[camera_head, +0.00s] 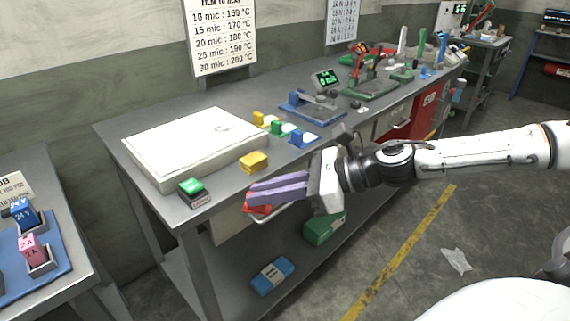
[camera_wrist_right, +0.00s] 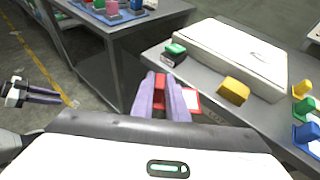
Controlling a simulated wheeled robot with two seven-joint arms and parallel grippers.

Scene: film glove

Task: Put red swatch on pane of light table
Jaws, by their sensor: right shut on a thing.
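The red swatch (camera_head: 257,208) is between the fingertips of my right gripper (camera_head: 262,200), just off the front edge of the bench. In the right wrist view the red swatch (camera_wrist_right: 160,82) shows between the two purple fingers, which are shut on it and hide part of it. The light table (camera_head: 160,163) is a low white box on the near end of the bench; its pale pane (camera_head: 190,138) is bare. The pane also shows in the right wrist view (camera_wrist_right: 235,50).
A green-topped dark block (camera_head: 192,190) and a yellow block (camera_head: 254,162) stand beside the light table. Yellow, green and blue pieces (camera_head: 300,138) stand behind them. A side table (camera_head: 80,275) is at left. In the wrist view, a red-edged pale thing (camera_wrist_right: 193,101) shows beside the fingers.

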